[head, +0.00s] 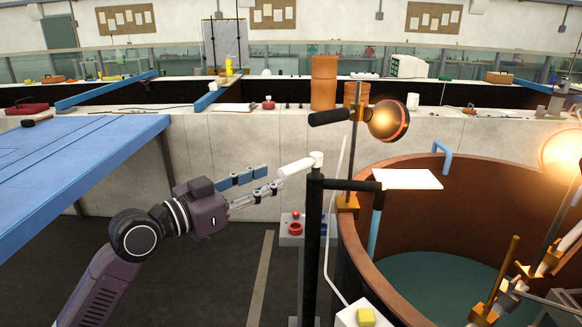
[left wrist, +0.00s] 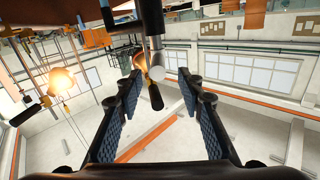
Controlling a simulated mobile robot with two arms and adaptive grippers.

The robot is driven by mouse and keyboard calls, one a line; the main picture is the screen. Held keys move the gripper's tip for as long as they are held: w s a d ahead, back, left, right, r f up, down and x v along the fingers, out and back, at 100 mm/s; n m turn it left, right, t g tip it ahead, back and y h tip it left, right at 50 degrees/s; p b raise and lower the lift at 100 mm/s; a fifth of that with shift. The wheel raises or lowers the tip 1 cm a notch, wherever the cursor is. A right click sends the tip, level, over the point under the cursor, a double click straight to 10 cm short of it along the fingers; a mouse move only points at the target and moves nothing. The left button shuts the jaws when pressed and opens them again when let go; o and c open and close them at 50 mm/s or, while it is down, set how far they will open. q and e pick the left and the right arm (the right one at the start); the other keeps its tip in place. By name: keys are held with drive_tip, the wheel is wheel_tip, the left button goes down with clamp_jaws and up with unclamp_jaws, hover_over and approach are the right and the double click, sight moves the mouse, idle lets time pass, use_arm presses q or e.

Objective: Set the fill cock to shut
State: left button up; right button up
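A white lever or pipe end (head: 300,165) sits across the top of a black upright post (head: 313,240) in the head view. I take it for part of the fill cock, but no label or mark shows its setting. My left gripper (head: 273,177) is open, its fingertips just left of the white end. In the left wrist view the open fingers (left wrist: 160,80) stand wide apart. A pale round end (left wrist: 158,73) and a dark handle (left wrist: 156,97) show between them; I cannot tell if anything touches. My right gripper is not in view.
A large brown round tub (head: 440,190) holding greenish water stands right of the post. A lit lamp (head: 388,121) and a black handle (head: 330,117) rise above it. A blue table (head: 80,160) is at left. A small pedestal with red buttons (head: 295,228) stands behind the post.

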sight(292, 169)
use_arm(q)
drive_tip(key=p+x, duration=0.2)
drive_tip(key=x, duration=0.5)
drive_tip(key=shift+d, duration=0.3)
drive_tip(key=shift+c, duration=0.5)
drive_tip(key=c, duration=0.8)
clamp_jaws()
